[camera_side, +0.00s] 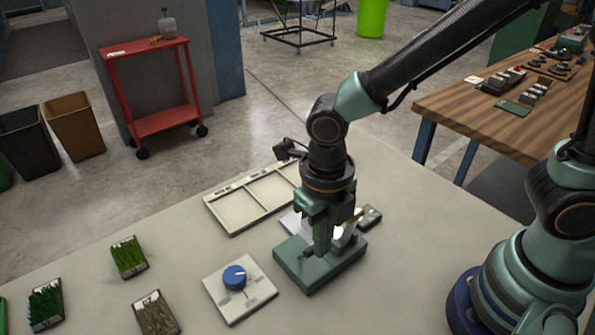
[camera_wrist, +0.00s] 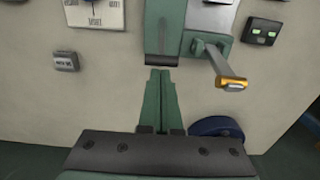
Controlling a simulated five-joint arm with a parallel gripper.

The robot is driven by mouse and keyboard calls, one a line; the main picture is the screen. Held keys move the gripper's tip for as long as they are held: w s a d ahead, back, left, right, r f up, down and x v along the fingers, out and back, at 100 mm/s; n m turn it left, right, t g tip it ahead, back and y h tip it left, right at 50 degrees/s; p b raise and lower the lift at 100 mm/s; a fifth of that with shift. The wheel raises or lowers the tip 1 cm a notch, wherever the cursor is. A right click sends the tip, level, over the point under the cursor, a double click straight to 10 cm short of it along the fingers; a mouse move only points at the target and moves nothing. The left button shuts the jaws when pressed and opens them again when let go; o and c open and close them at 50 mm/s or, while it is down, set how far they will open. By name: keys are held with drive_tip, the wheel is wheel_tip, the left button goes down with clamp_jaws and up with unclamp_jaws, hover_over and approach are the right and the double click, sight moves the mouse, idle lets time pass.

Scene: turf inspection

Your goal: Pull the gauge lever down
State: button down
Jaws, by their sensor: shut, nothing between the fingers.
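The gauge lever (camera_wrist: 222,66) is a grey arm with a gold-coloured tip, on a green mount (camera_wrist: 199,46) below a pale plate in the wrist view. In the side view its gold part (camera_side: 354,215) shows just behind my gripper; the rest is mostly hidden. My gripper (camera_wrist: 160,72) is shut and empty, its green fingertips to the left of the lever tip and apart from it in the wrist view. In the side view my gripper (camera_side: 321,250) points down at a low green block (camera_side: 297,267); I cannot tell whether it touches.
A plate with a blue knob (camera_side: 235,276) lies left of the block. A small dark box (camera_side: 369,217) stands right of the lever. An empty divided tray (camera_side: 236,222) lies behind, and grass samples (camera_side: 129,257) lie left.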

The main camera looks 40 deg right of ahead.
drive_tip(key=shift+w, duration=0.15)
drive_tip(key=shift+w+r, duration=0.35)
drive_tip(key=shift+w, duration=0.4)
drive_tip(key=w, duration=0.7)
drive_tip(key=shift+r, duration=0.15)
drive_tip(key=shift+r, duration=0.15)
idle(0.4)
